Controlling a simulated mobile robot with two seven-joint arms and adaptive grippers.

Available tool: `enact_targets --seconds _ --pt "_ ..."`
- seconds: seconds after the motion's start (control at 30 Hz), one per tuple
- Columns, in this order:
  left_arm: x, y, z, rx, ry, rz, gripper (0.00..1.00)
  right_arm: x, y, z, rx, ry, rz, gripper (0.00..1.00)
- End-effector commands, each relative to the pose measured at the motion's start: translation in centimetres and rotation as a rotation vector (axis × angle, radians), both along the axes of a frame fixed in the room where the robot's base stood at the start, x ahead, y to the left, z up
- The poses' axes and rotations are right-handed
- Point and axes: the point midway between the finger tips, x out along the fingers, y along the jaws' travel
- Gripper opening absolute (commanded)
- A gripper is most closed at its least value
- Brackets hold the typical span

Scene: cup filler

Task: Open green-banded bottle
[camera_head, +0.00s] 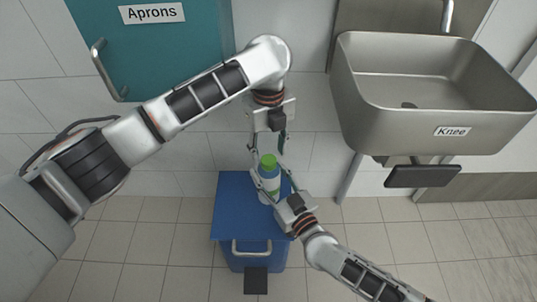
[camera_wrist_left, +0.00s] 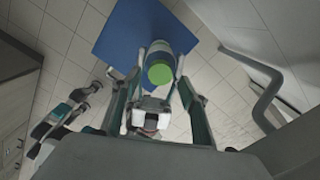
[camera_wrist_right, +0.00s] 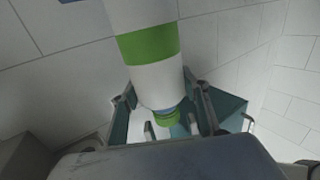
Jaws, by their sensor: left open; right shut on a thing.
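The white bottle (camera_head: 271,182) has a green cap (camera_head: 268,161) and stands upright above the blue bin. In the right wrist view its green band (camera_wrist_right: 148,43) circles the white body, and the green cap (camera_wrist_right: 163,117) is on the bottle. My right gripper (camera_head: 272,192) is shut on the bottle's body from the lower right. My left gripper (camera_head: 267,160) is open above the bottle, its fingers pointing down at the cap. In the left wrist view the cap (camera_wrist_left: 160,73) shows between the spread fingers. I cannot tell whether they touch it.
The blue bin (camera_head: 230,207) with a handle and black pedal is below the bottle. A steel sink (camera_head: 380,95) labelled "Knee" is at the right, with a dark knee pad (camera_head: 423,176) below. A teal "Aprons" cabinet (camera_head: 150,55) hangs at upper left. Tiled floor is clear around.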

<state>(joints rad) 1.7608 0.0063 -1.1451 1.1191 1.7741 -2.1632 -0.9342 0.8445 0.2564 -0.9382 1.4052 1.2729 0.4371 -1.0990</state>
Motion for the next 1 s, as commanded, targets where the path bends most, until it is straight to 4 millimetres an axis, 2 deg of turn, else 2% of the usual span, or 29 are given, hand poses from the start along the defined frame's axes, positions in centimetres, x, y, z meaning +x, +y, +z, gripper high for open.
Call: enact_targets --seconds 0.1,0.33,0.7,0.87,1.0 --pt "0.0 0.0 1.4 0.0 -0.001 -0.001 0.44 0.0 0.0 0.0 -0.001 0.0 0.0 0.0" --pt "0.0 0.0 2.3 0.0 0.0 -0.04 0.43 0.0 0.0 0.0 -0.001 0.0 0.0 0.0" --pt "0.0 -0.1 5.1 -0.001 0.0 -0.443 0.43 0.0 0.0 0.0 -0.001 0.0 0.0 0.0" --pt "-0.1 0.0 4.2 -0.001 0.003 -0.48 0.43 0.0 0.0 0.0 -0.001 0.0 0.0 0.0" --pt "-0.1 0.0 2.1 -0.001 0.004 -0.477 0.43 0.0 0.0 0.0 -0.001 0.0 0.0 0.0"
